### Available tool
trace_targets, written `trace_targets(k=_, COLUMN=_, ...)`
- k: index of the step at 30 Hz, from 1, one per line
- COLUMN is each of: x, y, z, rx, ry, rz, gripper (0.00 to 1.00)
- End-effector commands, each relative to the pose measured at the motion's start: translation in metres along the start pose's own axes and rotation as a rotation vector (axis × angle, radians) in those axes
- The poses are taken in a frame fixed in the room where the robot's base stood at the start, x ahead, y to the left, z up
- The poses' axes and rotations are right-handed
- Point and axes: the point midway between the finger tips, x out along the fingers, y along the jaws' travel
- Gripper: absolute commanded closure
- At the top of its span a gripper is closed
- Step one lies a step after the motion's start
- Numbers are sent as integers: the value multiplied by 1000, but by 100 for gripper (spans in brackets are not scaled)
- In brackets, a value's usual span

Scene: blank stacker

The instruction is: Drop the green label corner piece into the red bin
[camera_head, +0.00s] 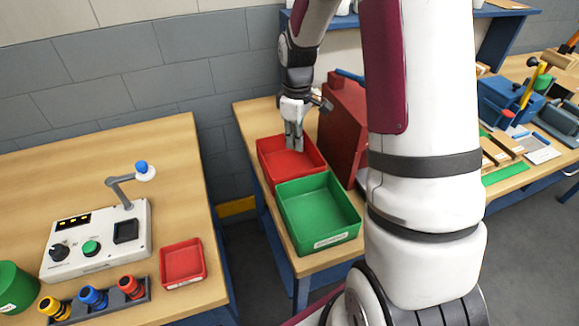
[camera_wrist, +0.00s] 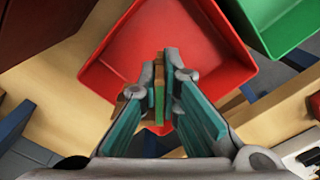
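The red bin (camera_head: 273,162) stands on the narrow wooden table, behind the green bin. My gripper (camera_head: 293,142) points down over the red bin, its fingertips overlapping the bin's inside in the head view. In the wrist view the red bin (camera_wrist: 213,50) fills the area beyond the fingers. My gripper (camera_wrist: 163,85) is closed around a thin wooden piece with a green face, the green label corner piece (camera_wrist: 159,98), seen edge-on between the fingers. Most of it is hidden by the fingers. The piece cannot be made out in the head view.
The green bin (camera_head: 318,210) sits directly in front of the red bin. A dark red box-like block (camera_head: 343,125) stands close on the right. A small red tray (camera_head: 183,264) and a control box (camera_head: 97,240) are on the left table.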

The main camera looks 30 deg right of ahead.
Motion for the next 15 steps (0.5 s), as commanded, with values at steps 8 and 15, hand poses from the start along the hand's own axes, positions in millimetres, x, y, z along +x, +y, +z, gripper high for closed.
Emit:
trace_targets(k=8, x=23, y=0, z=0, rx=2, ry=0, rz=0, gripper=100)
trace_targets(k=15, x=25, y=0, z=0, rx=2, ry=0, rz=0, gripper=100)
